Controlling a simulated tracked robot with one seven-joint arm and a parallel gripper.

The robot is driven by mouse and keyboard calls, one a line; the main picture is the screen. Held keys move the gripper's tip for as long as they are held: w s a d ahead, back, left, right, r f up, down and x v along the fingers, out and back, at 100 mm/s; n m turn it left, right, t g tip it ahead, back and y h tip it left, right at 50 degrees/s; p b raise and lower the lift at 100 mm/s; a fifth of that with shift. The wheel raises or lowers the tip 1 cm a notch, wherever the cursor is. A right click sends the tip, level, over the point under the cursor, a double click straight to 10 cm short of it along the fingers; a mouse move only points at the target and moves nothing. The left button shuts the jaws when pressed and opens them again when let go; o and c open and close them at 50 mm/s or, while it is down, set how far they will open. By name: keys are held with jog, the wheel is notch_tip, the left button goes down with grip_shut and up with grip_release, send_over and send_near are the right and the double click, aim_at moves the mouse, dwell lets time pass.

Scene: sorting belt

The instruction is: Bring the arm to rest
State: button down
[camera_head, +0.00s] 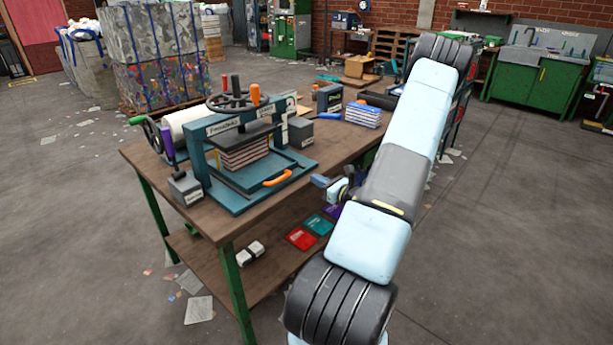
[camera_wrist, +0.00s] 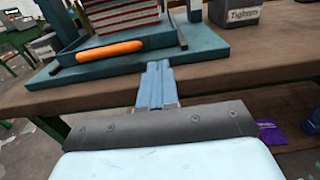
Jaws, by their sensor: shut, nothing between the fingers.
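My gripper (camera_head: 319,181) shows just left of my arm's grey middle section in the head view, by the front edge of the brown workbench (camera_head: 228,226). In the wrist view my gripper (camera_wrist: 158,66) has its two blue-grey fingers together with nothing between them. The fingertips point towards the blue press base (camera_wrist: 205,52) and overlap its front edge in the picture; I cannot tell whether they touch. My arm runs diagonally from bottom centre to upper right in the head view and hides part of the bench.
The blue press (camera_head: 200,158) holds a striped stack and has an orange handle (camera_head: 277,178). Grey boxes (camera_head: 301,131) and a blue-white stack (camera_head: 363,115) stand on the bench. Coloured packets (camera_head: 301,238) lie on the lower shelf. Floor (camera_head: 500,230) at right is open.

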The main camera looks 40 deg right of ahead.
jog(key=shift+s, duration=2.25)
jog(key=a+r+n+g+y, duration=0.4)
jog(key=a+r+n+g, duration=0.2)
jog(key=a+r+n, duration=0.5)
jog(key=a+r+n+g+y, duration=0.4)
jog(key=a+r+n+g, duration=0.3)
jog(key=a, duration=0.7)
jog(key=s+a+r+n+g+h, duration=0.4)
jog(key=s+a+r+n+h, duration=0.15)
jog(key=s+a+n, duration=0.3)
jog(key=s+r+n+t+h, duration=0.4)
jog(key=s+r+n, duration=0.3)
jog(key=s+r, duration=0.2)
jog(key=shift+s+r+t+h, duration=0.35)
jog(key=shift+r+t+h, duration=0.05)
jog(key=shift+r+h, duration=0.4)
